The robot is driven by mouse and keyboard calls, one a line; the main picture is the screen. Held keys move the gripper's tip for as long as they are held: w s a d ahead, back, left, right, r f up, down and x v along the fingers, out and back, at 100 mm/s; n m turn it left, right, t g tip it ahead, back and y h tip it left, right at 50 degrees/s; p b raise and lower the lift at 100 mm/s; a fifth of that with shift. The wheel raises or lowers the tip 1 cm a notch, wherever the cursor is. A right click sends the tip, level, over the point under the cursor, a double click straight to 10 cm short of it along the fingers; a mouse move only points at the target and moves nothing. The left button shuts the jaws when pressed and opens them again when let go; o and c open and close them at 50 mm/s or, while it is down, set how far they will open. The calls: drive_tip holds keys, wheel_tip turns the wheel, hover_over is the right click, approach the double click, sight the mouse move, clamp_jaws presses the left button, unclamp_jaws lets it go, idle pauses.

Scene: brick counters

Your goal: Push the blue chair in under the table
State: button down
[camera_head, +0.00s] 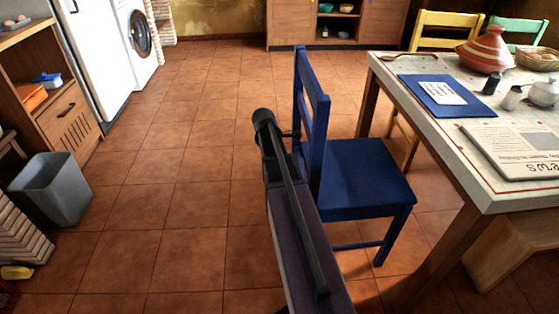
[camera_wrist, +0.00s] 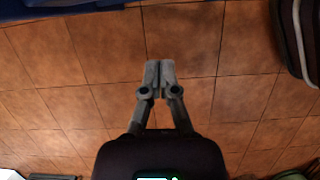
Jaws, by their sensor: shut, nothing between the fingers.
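The blue chair (camera_head: 362,172) stands upright on the tiled floor, its backrest on the left and its seat toward the table (camera_head: 425,130). The backrest stands clear of the table's edge. I cannot tell whether the seat's front edge is under the tabletop. My gripper (camera_head: 292,134) is beside the chair's backrest, on the side away from the table. Its fingers are small here, and contact with the chair is unclear. In the wrist view my gripper (camera_wrist: 160,70) is shut and empty above the floor. A blue edge, likely the chair (camera_wrist: 60,8), shows at the top left there.
The table holds a blue folder (camera_head: 440,96), a newspaper (camera_head: 520,150) and a tagine (camera_head: 486,50). Yellow (camera_head: 445,30) and green (camera_head: 520,30) chairs stand behind it. A wooden bench (camera_head: 515,250) is at lower right. A grey bin (camera_head: 52,188) stands left; open floor lies between.

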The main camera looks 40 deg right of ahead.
drive_tip(key=s+d+f+b, duration=0.3)
drive_tip(key=d+f+b, duration=0.2)
drive_tip(key=f+b, duration=0.1)
drive_tip(key=shift+s+f, duration=0.15)
drive_tip(key=shift+f, duration=0.1)
idle(0.6)
idle(0.5)
